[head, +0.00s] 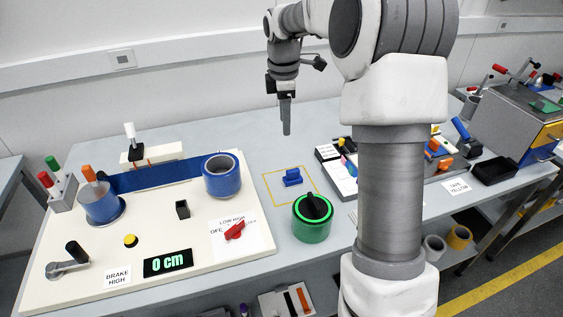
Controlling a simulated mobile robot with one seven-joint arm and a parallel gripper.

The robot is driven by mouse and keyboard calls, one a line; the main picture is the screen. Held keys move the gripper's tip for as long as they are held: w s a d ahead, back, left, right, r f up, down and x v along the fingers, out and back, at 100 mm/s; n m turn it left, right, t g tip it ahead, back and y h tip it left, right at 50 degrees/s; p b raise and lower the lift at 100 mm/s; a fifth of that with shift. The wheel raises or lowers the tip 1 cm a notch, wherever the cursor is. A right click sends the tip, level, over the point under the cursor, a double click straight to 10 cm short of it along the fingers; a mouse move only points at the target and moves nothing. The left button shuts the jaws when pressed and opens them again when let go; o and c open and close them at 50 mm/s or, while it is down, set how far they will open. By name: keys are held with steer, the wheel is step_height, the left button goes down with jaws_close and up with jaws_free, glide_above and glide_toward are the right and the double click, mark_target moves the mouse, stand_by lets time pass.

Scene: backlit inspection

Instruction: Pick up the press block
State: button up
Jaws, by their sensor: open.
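A small blue block (292,178) with a raised top part sits inside a yellow outlined square on the grey table; it is the likeliest press block, but no label shows on it. My gripper (286,132) hangs pointing down above and behind the blue block, clear of it. Its fingers are seen edge-on, so the gap between them is hidden; it is open and nothing shows in it. A green cylinder (313,228) with a black knob on top stands just in front of the yellow square.
A cream board (200,256) at left carries blue tape rolls, a red switch (235,230), a "0 cm" display (168,263) and levers. A tray (338,172) of small parts lies right of the square, partly behind my arm. A black bin (493,170) stands farther right.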

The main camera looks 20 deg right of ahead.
steer(key=w+d+f+n, duration=0.2)
steer(key=w+f, duration=0.1)
steer(key=f, duration=0.1)
glide_toward(293, 170)
steer(key=shift+g+y, duration=0.3)
steer(key=shift+g, duration=0.1)
steer(key=f, duration=0.3)
steer(key=w+f, duration=0.1)
steer(key=f, duration=0.1)
steer(key=shift+a+f, duration=0.1)
steer(key=shift+a, duration=0.2)
steer(key=shift+d+f+p, duration=0.15)
steer(key=shift+d+f, duration=0.05)
steer(key=shift+f, duration=0.65)
steer(key=shift+d+f+p, duration=0.1)
steer(key=shift+d+f, duration=0.1)
steer(key=shift+f, duration=0.65)
steer(key=shift+d+f+p, duration=0.15)
steer(key=shift+d+f, duration=0.05)
steer(key=shift+f, duration=0.7)
jaws_close()
